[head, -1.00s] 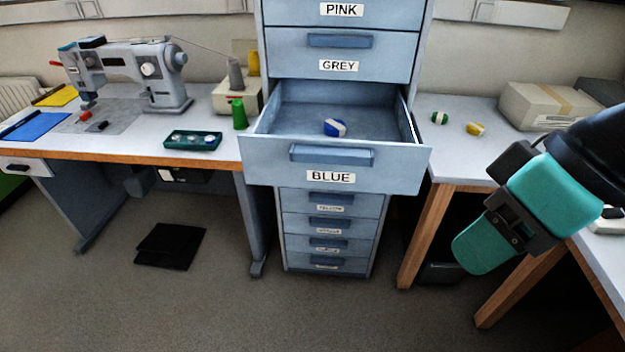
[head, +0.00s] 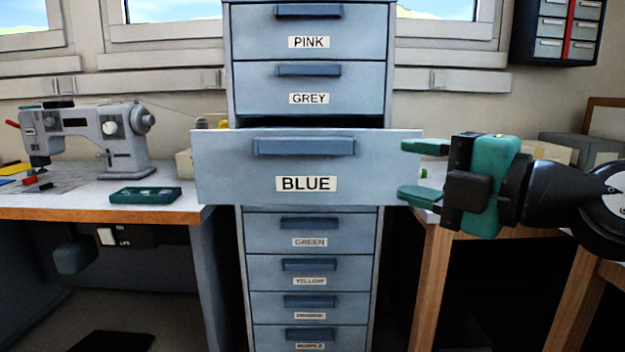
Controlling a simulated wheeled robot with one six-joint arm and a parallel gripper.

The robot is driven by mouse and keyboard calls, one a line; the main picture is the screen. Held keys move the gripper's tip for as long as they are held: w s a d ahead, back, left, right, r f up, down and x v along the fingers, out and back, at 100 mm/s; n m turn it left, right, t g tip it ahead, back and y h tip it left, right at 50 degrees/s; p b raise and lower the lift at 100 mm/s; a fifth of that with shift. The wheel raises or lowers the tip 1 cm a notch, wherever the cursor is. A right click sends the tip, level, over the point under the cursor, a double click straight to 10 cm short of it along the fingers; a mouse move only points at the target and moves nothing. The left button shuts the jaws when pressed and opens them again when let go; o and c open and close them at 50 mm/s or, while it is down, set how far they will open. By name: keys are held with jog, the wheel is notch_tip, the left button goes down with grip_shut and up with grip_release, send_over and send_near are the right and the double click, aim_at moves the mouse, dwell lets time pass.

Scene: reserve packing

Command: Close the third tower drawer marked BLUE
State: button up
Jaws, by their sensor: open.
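The drawer marked BLUE (head: 225,165) is the third from the top of those in view and stands pulled out from the blue-grey tower (head: 382,240). Its handle (head: 305,146) runs along the upper front, above the label. Its inside is hidden from this height. My gripper (head: 420,170) is at the right end of the drawer front, its two green fingers apart and pointing left. The fingertips show beside and slightly over the front's right edge; I cannot tell whether they touch it. Nothing is between the fingers.
The PINK drawer (head: 260,35) and GREY drawer (head: 260,90) above are shut, as are GREEN (head: 265,240) and those below. A sewing machine (head: 85,125) and green tray (head: 146,195) stand on the left table. A table with wooden legs (head: 430,285) is at right.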

aim_at(307, 149)
jog(key=p+x, duration=0.6)
jog(key=x, duration=0.2)
jog(key=p+x, duration=0.6)
jog(key=x, duration=0.2)
jog(key=shift+r, duration=0.2)
jog(key=shift+w+a+f, duration=0.1)
jog(key=shift+w+a, duration=0.35)
jog(key=shift+f, duration=0.1)
grip_shut()
